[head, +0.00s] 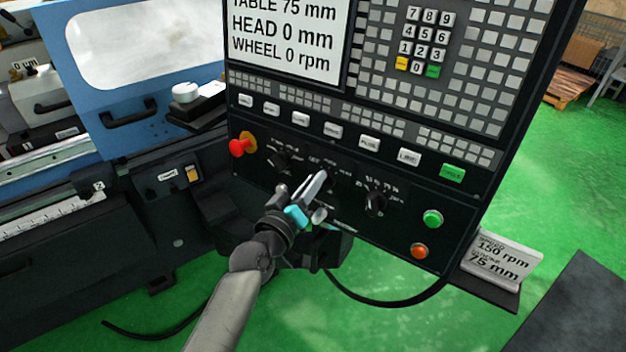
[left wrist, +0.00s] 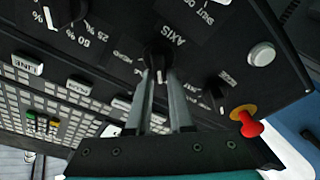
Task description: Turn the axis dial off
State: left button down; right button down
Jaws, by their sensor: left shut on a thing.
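The axis dial is a black knob in the middle of the lower control panel. In the left wrist view, which shows the panel upside down, the axis dial (left wrist: 157,57) sits beside the word AXIS, between my fingertips. My left gripper (left wrist: 161,78) is shut on it. In the head view my left gripper (head: 317,188) reaches up to the panel from below and its fingers hide most of the dial. I cannot read which setting the dial points to. My right gripper is in neither view.
A dial (head: 280,160) is on the left and another dial (head: 375,203) on the right. A red emergency stop (head: 240,146), a green button (head: 432,218) and an orange button (head: 419,251) are on the same panel. The screen (head: 290,35) reads WHEEL 0 rpm.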

pick_arm(q)
jog(key=c, duration=0.8)
grip_release()
jog(key=shift+s, duration=0.1)
jog(key=v, duration=1.5)
jog(key=shift+b, duration=0.4)
jog(key=shift+a, duration=0.1)
jog(key=s+a+f+m+g+y+b, duration=0.1)
jog(key=s+a+f+g+y+b, duration=0.15)
jog(key=f, duration=1.15)
jog(key=s+a+f+g+y+b, duration=0.1)
jog(key=s+a+f+g+b, duration=0.2)
jog(key=f, duration=1)
jog(key=s+a+f+m+g+y+b, duration=0.1)
jog(key=s+f+g+b, duration=0.2)
jog(key=f, duration=1.1)
jog(key=s+a+f+m+g+y+b, duration=0.1)
jog(key=s+a+f+g+b, duration=0.1)
jog(key=s+f, duration=1)
jog(key=s+a+f+m+g+y+b, duration=0.2)
jog(key=s+f+g+b, duration=0.2)
jog(key=s+f, duration=0.7)
jog(key=s+b, duration=0.2)
jog(key=s, duration=0.1)
jog(key=shift+s+a+f+b, duration=0.3)
jog(key=shift+s+a+f, duration=0.05)
jog(key=shift+a+f, duration=0.05)
